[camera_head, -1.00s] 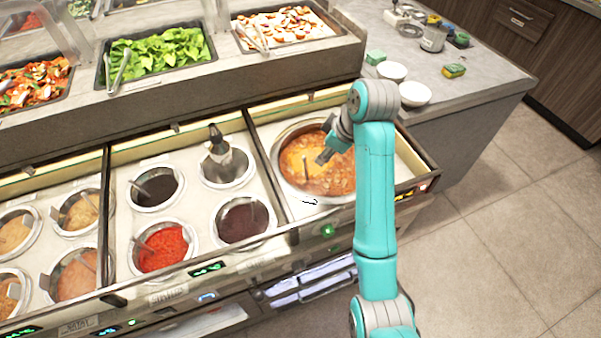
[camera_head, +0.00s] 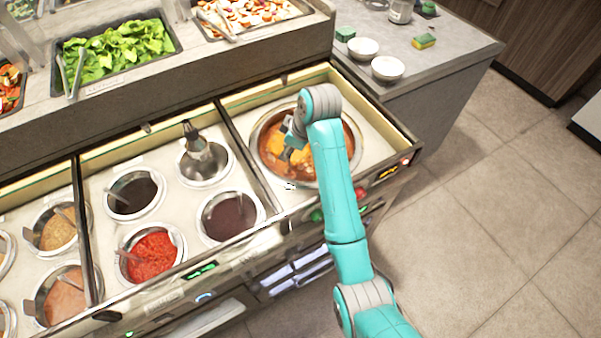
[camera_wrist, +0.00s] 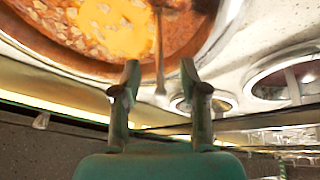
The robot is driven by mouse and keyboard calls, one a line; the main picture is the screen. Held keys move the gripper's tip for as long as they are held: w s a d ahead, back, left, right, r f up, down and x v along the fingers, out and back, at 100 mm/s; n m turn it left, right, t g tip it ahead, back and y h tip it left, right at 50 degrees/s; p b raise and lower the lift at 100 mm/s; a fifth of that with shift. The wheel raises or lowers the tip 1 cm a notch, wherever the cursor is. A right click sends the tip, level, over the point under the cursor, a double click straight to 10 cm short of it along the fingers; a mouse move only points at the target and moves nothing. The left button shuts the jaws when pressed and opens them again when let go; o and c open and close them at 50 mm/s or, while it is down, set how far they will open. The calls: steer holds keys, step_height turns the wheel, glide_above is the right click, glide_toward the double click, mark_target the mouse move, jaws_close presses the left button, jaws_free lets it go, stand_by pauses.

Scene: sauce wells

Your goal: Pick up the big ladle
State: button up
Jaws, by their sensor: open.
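The big round pot (camera_head: 262,125) of orange-brown soup sits in the right counter well. The thin upright handle of the big ladle (camera_wrist: 160,45) shows in the wrist view. Its lower end in that picture lies between my two open fingertips, with a visible gap on each side. My gripper (camera_head: 288,152) is over the left part of the pot in the head view, and it also shows in the wrist view (camera_wrist: 160,80). It is open and empty. In the head view I cannot make out the ladle behind my gripper and arm; its bowl is hidden.
Several smaller sauce wells stand to the left, including one with red sauce (camera_head: 152,255) and one with a dark upright utensil (camera_head: 195,138). A raised shelf with a lettuce tray (camera_head: 64,45) stands behind. White bowls (camera_head: 387,68) are on the right counter.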

steer(key=shift+x, duration=1.1)
jaws_close()
steer(key=shift+r, duration=0.15)
